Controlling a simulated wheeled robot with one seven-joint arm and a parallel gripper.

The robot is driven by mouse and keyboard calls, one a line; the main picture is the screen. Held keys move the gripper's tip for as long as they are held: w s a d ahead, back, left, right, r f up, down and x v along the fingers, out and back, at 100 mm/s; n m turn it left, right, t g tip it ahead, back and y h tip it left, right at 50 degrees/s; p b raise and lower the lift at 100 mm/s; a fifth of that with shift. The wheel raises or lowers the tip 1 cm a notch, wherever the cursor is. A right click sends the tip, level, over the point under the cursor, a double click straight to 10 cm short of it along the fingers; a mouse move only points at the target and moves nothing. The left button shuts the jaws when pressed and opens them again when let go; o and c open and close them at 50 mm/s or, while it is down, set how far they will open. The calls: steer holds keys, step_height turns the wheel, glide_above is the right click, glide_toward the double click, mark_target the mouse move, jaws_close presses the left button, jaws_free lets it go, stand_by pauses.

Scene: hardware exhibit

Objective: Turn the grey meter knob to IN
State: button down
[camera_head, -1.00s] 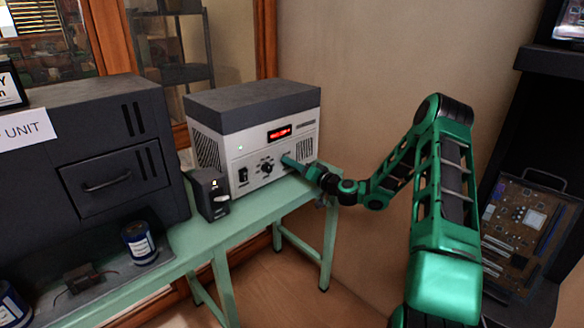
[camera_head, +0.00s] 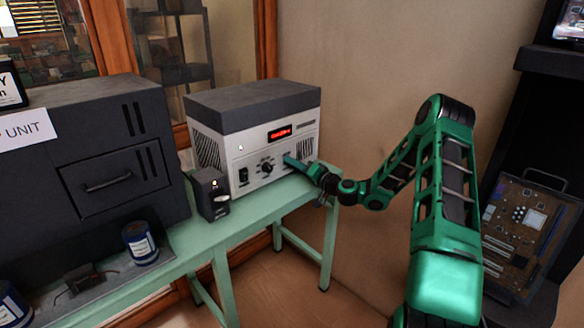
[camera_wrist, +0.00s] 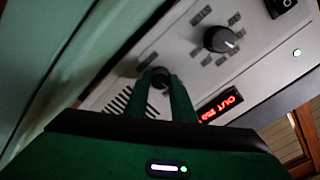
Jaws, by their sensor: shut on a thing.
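The meter is a pale box with a dark grey top (camera_head: 252,100), standing at the right end of the green bench. Its red display (camera_wrist: 219,105) seems to read OUT in the wrist view, with further characters I cannot read. My gripper (camera_head: 292,163) reaches its front panel from the right. In the wrist view the green fingers (camera_wrist: 162,84) are shut around a grey knob (camera_wrist: 158,77) below the display; the fingers hide most of it and its pointer. A black knob (camera_head: 267,168) ringed by labels is left of my gripper and untouched; it also shows in the wrist view (camera_wrist: 220,39).
A large dark cabinet (camera_head: 100,150) and a blue can (camera_head: 139,242) are further left on the green bench (camera_head: 245,218). A black rack (camera_head: 540,110) stands far right.

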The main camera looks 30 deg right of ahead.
steer(key=m, duration=0.5)
steer(key=shift+d+f+m, duration=0.15)
steer(key=shift+d+m, duration=0.05)
steer(key=shift+m, duration=0.1)
steer(key=shift+f, duration=0.1)
stand_by(0.4)
steer(key=c, duration=1.5)
jaws_free()
steer(key=shift+s, duration=0.1)
steer(key=v, duration=1)
steer(key=shift+s, duration=0.3)
